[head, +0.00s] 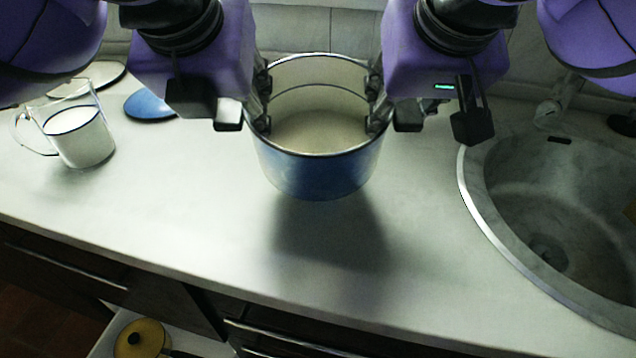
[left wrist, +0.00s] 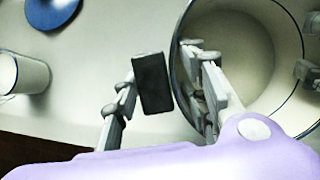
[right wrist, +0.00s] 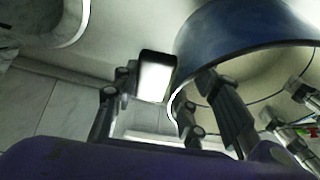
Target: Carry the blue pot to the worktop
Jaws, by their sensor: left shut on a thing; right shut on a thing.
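The blue pot (head: 318,178), cream inside with a dark rim line, is upright at the middle of the head view. My left gripper (head: 262,97) is shut on its left side and my right gripper (head: 376,97) on its right side. The pot appears held above the pale worktop (head: 180,210), with a dark shadow in front of it. The left wrist view shows the pot's inside (left wrist: 240,60); the right wrist view shows its blue outer wall (right wrist: 230,30). Whether the jaws hold handles or the wall is unclear.
A glass or white jug (head: 82,138) with white contents stands at left, near a blue disc (head: 150,105) and a pale round one (head: 98,74). A sink (head: 545,220) with a tap (head: 548,108) is at right. A yellow lid (head: 140,340) lies in an open drawer below. The front middle worktop is clear.

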